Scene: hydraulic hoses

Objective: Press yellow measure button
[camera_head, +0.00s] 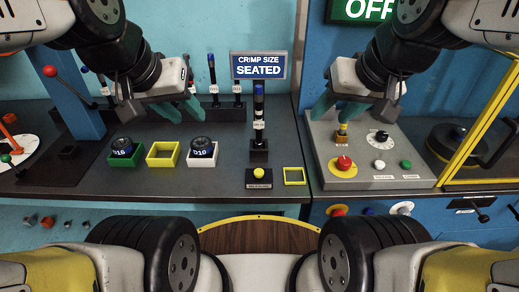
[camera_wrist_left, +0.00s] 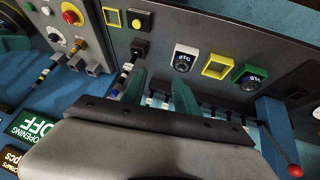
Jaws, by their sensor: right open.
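The yellow measure button (camera_head: 258,173) sits on a small black box at the front of the dark bench, right of centre. It also shows near the top of the left wrist view (camera_wrist_left: 137,23). My left gripper (camera_head: 160,110) is open and empty above the bench, to the left of the button and apart from it. Its two green fingers stand apart in the left wrist view (camera_wrist_left: 161,86). My right gripper (camera_head: 354,112) is open over the grey control panel, to the right of the button. Nothing touches the button.
A hose piece with a blue end (camera_head: 259,108) stands upright behind the button, under a "CRIMP SIZE SEATED" sign (camera_head: 259,66). An empty yellow frame (camera_head: 294,176) is beside the button. Labelled dies sit in green (camera_head: 124,159) and white (camera_head: 203,160) holders. The panel has a red button (camera_head: 344,163).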

